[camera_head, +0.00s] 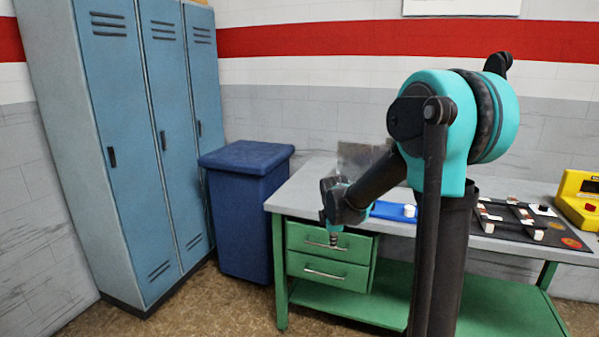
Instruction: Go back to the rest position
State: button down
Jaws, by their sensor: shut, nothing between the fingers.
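My arm rises in the right half of the head view and bends down to the left. Its end, my gripper (334,240), points down at the front edge of the workbench (302,190), in front of the top green drawer (305,236). The gripper looks small and dark here; it is shut with nothing held. My upper arm and column hide part of the bench behind them.
A blue tray (385,210) with a white piece and a dark mat (557,237) with several small parts lie on the bench. A yellow device (578,198) stands at right. A blue bin (243,220) and blue lockers (125,150) stand left. Floor shows front left.

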jog(key=s+d+f+m, duration=0.1)
jog(key=s+d+m, duration=0.1)
jog(key=s+m, duration=0.3)
jog(key=s+d+f+m, duration=0.2)
jog(key=s+m, duration=0.4)
jog(key=s, duration=0.6)
jog(key=s+d+f+m, duration=0.2)
jog(key=s+m, duration=0.4)
jog(key=s, duration=0.3)
jog(key=shift+d+f+y, duration=0.2)
jog(key=shift+d+y, duration=0.2)
jog(key=shift+d, duration=0.45)
